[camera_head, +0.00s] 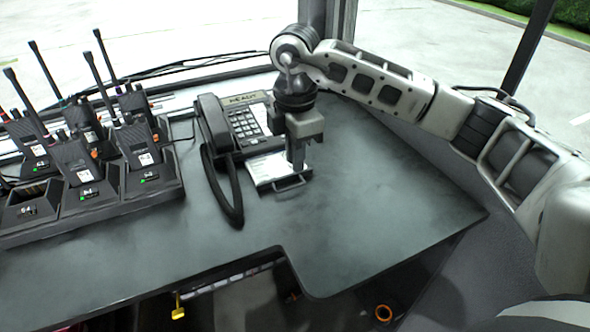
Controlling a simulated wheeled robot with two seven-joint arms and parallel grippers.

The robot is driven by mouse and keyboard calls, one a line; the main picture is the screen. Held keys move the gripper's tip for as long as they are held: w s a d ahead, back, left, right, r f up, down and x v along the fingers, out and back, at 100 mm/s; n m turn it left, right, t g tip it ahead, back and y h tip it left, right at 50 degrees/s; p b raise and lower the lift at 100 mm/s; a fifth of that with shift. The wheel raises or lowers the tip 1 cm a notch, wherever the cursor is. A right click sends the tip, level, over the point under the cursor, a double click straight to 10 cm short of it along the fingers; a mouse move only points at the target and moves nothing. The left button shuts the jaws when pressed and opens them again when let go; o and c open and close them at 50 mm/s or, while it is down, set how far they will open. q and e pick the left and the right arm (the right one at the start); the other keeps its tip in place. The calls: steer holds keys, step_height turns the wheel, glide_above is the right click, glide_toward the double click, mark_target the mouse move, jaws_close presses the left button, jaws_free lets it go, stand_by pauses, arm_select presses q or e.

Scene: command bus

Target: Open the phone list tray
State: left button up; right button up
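The desk phone (243,122) is dark, with its handset on the left side and a coiled cord hanging in front. The phone list tray (268,172) shows as a flat white-topped piece sticking out from under the phone's front edge. A dark wire-like handle (288,186) is at its front. My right gripper (298,166) points down at the tray's right side, close above the handle. Its fingers overlap in this view, so I cannot tell whether they are open or shut, or whether they touch the tray. My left gripper is not in view.
Several handheld radios stand in charger docks (150,180) on the left of the dark desk (370,215). The desk right of the phone is clear, up to a cut-out front edge. A window post (340,18) stands behind the phone.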

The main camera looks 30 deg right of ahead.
arm_select(q)
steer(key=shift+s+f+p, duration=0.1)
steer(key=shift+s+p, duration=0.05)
steer(key=shift+p, duration=0.2)
arm_select(e)
step_height(320, 180, up, 10)
steer(key=shift+r, duration=0.25)
